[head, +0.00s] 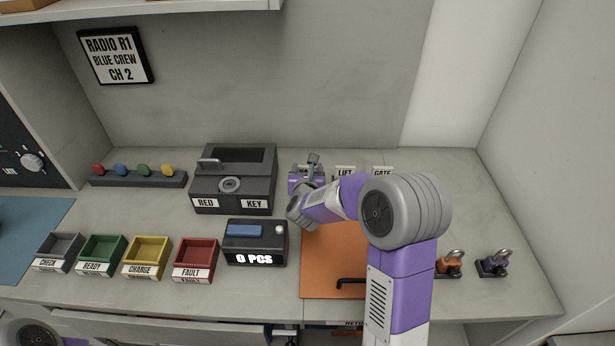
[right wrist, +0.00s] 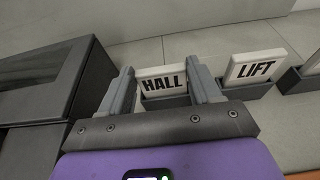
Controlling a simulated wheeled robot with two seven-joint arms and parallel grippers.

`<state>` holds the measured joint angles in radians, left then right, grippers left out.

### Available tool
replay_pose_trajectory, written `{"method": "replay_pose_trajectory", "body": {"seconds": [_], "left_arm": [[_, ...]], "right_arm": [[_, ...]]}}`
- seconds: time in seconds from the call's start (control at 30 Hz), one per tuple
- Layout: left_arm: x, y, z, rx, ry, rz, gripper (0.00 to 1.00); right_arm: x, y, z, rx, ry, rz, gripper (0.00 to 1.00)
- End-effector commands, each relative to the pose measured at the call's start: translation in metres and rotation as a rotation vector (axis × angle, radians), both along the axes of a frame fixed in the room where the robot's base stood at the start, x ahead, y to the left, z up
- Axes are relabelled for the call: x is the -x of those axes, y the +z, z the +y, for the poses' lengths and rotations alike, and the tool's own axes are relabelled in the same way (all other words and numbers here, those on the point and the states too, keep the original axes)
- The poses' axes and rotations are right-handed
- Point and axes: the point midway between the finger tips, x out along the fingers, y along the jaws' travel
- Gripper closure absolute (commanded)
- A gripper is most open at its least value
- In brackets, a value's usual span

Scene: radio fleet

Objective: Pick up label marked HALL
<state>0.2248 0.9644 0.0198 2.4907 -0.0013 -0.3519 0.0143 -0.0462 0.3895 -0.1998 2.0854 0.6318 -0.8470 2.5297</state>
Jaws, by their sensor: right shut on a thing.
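The label marked HALL (right wrist: 163,82) is a white plate with black letters. In the right wrist view it stands upright between the two grey fingers of my right gripper (right wrist: 164,92), which is shut on it. A dark holder shows around its lower edge; I cannot tell whether the label still touches it. In the head view my right gripper (head: 312,166) is at the back of the counter, just right of the black key box, and hides the HALL label. My left gripper is not in view.
The LIFT label (head: 345,171) and GATE label (head: 383,171) stand to the right in a row. The black key box (head: 232,180) is close on the left. An orange mat (head: 320,270), a counter display (head: 255,243) and several small trays lie in front.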

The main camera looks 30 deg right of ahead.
Motion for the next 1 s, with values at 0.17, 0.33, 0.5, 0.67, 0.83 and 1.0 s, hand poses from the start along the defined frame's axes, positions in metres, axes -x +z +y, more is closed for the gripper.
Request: {"method": "replay_pose_trajectory", "body": {"seconds": [0.17,0.33,0.5,0.67,0.83,1.0], "left_arm": [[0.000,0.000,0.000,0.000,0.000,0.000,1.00],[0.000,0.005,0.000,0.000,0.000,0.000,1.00],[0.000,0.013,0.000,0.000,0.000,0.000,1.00],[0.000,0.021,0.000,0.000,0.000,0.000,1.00],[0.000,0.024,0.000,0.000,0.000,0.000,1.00],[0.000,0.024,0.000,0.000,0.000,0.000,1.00]], "right_arm": [[0.000,0.001,0.000,0.000,0.000,-0.001,0.67],[0.000,0.020,0.000,-0.001,-0.001,-0.005,0.67],[0.000,0.056,0.000,-0.001,-0.001,-0.007,0.67],[0.000,0.085,0.000,-0.001,0.000,-0.006,0.67],[0.000,0.099,0.000,0.000,0.000,-0.002,0.67],[0.000,0.101,0.000,0.000,0.000,0.000,0.67]]}}
